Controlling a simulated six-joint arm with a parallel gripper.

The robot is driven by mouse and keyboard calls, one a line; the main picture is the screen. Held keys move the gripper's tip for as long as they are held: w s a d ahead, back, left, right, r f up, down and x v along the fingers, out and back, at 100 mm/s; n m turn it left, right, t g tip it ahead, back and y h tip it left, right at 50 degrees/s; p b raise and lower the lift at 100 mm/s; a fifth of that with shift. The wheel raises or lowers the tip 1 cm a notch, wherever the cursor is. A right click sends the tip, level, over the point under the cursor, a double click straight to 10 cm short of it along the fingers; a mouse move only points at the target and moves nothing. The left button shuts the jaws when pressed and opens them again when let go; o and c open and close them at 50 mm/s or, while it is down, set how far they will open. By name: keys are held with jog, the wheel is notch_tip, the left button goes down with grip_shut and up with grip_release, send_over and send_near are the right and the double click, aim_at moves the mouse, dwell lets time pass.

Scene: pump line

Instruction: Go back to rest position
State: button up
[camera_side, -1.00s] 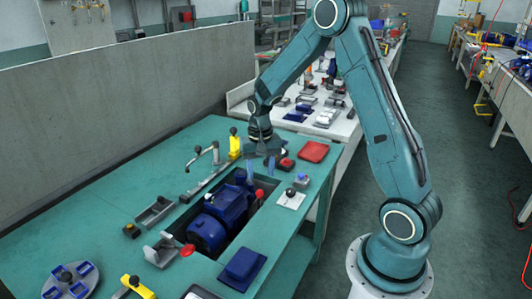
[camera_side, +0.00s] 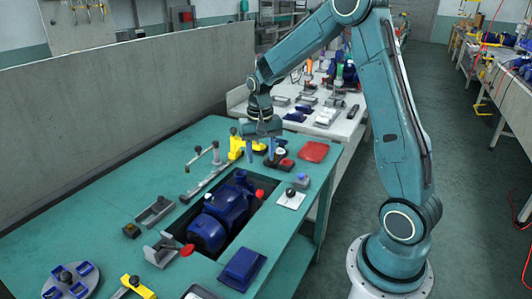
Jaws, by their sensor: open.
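My gripper (camera_side: 265,148) hangs above the green workbench (camera_side: 130,188), near its far right end. Its fingers point down, stand apart, and hold nothing that I can see. Below and to the left of it, a blue pump (camera_side: 223,212) sits in a dark rectangular recess in the bench. The gripper is clear of the pump.
A yellow clamp (camera_side: 237,147) and a red-and-black part (camera_side: 284,164) stand close to my gripper. A red pad (camera_side: 313,151) lies at the right edge. A blue block (camera_side: 242,266) lies in front. A grey partition (camera_side: 110,105) runs behind the bench.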

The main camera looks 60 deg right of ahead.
jog(key=s+a+r+n+t, duration=0.4)
jog(key=s+a+r+n, duration=0.2)
jog(key=s+a+r, duration=0.7)
jog(key=s+a+r+n+t, duration=0.1)
jog(key=s+a+r+n, duration=0.1)
jog(key=s, duration=0.6)
jog(key=shift+n+t, duration=0.3)
jog(key=shift+n, duration=0.2)
dwell(0.9)
